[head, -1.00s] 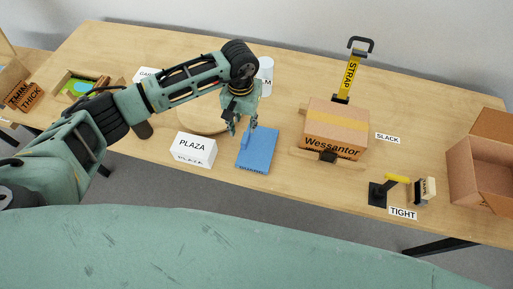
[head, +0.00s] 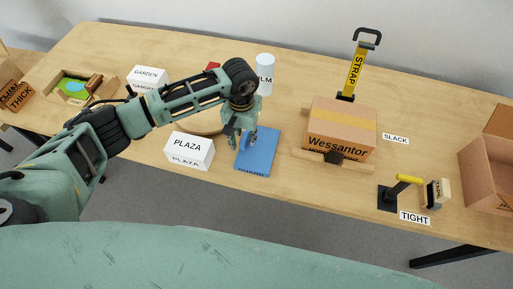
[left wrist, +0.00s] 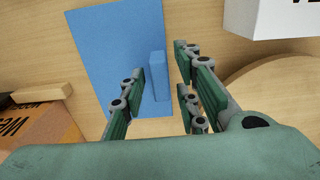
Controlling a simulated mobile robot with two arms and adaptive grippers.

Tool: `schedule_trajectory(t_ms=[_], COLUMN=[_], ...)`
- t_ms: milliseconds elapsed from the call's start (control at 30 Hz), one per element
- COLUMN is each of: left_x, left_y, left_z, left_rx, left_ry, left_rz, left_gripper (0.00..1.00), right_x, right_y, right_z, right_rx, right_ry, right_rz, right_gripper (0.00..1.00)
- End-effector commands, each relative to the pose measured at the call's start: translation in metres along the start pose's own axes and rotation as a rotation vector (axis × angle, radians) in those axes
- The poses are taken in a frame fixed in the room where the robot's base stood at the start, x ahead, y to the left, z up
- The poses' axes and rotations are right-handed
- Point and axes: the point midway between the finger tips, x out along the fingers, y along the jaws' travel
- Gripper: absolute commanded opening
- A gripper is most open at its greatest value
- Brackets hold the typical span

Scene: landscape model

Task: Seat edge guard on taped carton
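The brown carton (head: 322,112), marked "Wessantor", has yellow-tan tape along its top and sits between wooden rails. A blue mat (head: 262,160), lettered at its front edge, lies to its left. A narrow blue piece (left wrist: 157,75), seemingly the edge guard, stands up from the mat in the left wrist view; my fingers mostly hide it in the head view. My left gripper (head: 241,138) is over the mat, pointing down. In the left wrist view its fingers (left wrist: 160,95) are spread, with the blue piece in line with the gap. My right gripper is not in view.
A yellow STRAP post (head: 355,70) stands behind the carton. A yellow-handled lever (head: 400,187) and a tape block (head: 437,193) stand front right, near an open box (head: 488,172). A white PLAZA block (head: 189,150) is just left of the mat.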

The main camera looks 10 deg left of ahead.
Motion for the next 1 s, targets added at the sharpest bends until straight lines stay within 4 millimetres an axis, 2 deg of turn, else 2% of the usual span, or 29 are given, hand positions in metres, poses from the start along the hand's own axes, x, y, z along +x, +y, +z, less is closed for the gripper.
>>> schedule_trajectory(t_ms=[33,300,1000], left_x=[-0.0001,0.0,-0.0081], left_y=[-0.0001,-0.0001,0.0002], left_z=[0.0,0.0,-0.0004], left_rx=[0.0,0.0,0.0], left_ry=[0.0,0.0,0.001], left_rz=[0.0,0.0,0.0], left_gripper=[0.22,0.0,0.0], right_x=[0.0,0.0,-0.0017], right_y=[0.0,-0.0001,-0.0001], right_z=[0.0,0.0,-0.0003], right_rx=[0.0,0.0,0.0], right_ry=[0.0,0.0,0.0], right_rz=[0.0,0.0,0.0], right_gripper=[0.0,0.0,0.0])
